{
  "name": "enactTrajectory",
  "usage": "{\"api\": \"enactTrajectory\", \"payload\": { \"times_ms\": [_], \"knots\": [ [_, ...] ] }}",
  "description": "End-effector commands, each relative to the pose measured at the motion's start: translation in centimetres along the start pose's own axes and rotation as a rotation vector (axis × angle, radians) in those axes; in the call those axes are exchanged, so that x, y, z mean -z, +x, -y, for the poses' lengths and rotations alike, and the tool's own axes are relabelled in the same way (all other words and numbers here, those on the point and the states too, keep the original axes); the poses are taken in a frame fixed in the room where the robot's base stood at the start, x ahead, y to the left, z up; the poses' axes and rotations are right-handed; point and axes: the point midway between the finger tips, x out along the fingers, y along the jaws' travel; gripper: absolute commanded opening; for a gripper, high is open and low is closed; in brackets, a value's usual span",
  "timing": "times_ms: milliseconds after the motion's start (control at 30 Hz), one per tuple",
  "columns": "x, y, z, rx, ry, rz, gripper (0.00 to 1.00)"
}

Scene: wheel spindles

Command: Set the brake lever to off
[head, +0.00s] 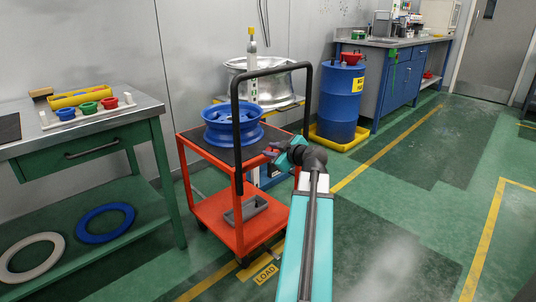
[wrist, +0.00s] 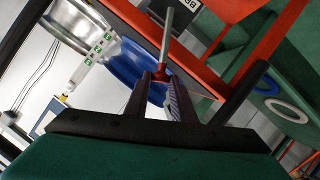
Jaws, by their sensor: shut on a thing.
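The brake lever (wrist: 166,38) shows in the wrist view as a thin grey rod with a red part at its lower end. My gripper (wrist: 163,80) has its two dark fingers on either side of that red part and is shut on the lever. The lever cannot be made out there. Part of a dark plate with white lettering (wrist: 190,6) shows beside the rod in the wrist view; its words are cut off.
A blue wheel (head: 233,133) lies on the cart's top. Behind it stands a spindle (head: 252,75) with a silver wheel (head: 290,82). A workbench (head: 82,124) stands left, a blue drum (head: 340,100) behind right. The black handle (head: 237,130) rises close to my gripper.

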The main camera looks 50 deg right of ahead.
Motion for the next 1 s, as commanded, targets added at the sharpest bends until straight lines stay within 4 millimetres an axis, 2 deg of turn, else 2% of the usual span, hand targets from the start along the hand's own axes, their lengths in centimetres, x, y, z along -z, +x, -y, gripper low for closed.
{"api": "enactTrajectory", "payload": {
  "times_ms": [300, 333, 400, 767, 1000],
  "knots": [
    [0.0, 0.1, 0.1, 0.005, -0.002, -0.001, 0.0],
    [0.0, 0.1, 0.1, 0.005, -0.001, -0.001, 0.28],
    [0.0, 0.1, 0.1, 0.004, -0.001, -0.001, 0.39],
    [0.0, -0.1, 0.0, 0.002, 0.0, 0.0, 0.4],
    [0.0, -1.4, 0.0, 0.001, 0.0, 0.0, 0.4]
  ]
}}
